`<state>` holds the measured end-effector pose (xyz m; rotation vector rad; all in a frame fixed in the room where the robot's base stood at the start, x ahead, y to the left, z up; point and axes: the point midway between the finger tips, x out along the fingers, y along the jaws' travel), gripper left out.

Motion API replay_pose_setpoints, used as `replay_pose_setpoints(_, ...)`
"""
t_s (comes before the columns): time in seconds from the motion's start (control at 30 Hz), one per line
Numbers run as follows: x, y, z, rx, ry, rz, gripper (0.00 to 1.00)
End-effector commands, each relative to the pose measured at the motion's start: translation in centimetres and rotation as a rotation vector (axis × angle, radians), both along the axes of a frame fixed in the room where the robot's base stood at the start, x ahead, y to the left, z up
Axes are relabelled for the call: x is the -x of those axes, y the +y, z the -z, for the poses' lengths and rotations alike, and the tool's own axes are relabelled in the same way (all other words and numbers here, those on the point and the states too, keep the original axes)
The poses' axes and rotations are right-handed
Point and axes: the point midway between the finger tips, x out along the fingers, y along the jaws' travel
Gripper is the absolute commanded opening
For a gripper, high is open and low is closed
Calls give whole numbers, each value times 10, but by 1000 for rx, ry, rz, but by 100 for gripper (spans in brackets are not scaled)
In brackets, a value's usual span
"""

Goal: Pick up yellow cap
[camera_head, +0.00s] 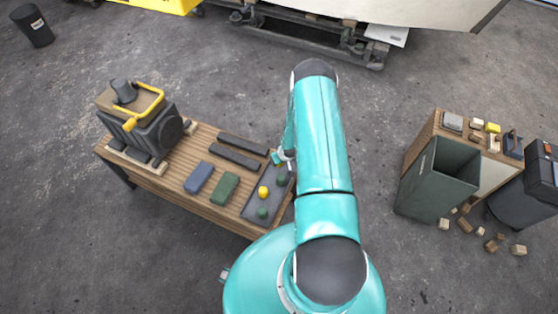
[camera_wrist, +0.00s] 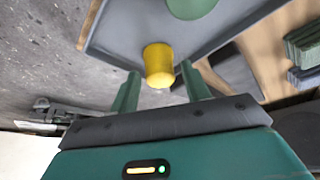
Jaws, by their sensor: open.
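The yellow cap (camera_head: 263,192) stands on a grey tray (camera_head: 251,206) at the right end of the wooden bench. Two green caps are in the same tray, one nearer (camera_head: 262,213) and one farther (camera_head: 281,179). In the wrist view, the yellow cap (camera_wrist: 158,66) shows just ahead of and between the fingertips of my gripper (camera_wrist: 160,72). The fingers are apart and hold nothing. I cannot tell how much gap is left between the fingertips and the cap. In the head view, my arm hides most of the gripper.
Blue (camera_head: 199,177) and green (camera_head: 224,188) blocks and dark bars (camera_head: 238,151) lie left of the tray. A dark machine with a yellow handle (camera_head: 146,110) stands at the bench's left end. A green bin (camera_head: 437,180) and scattered wood blocks are at the right.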

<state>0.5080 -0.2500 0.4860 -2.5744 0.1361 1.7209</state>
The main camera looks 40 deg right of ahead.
Motion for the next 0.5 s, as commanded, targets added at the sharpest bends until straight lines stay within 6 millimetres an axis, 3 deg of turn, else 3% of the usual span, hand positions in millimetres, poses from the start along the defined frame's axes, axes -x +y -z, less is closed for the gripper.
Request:
replay_pose_setpoints(0.2,-10,-2,25,0,1,0,47)
replay_pose_setpoints(0.47,-11,-2,27,0,0,0,47)
replay_pose_setpoints(0.5,-11,-2,27,0,0,0,39)
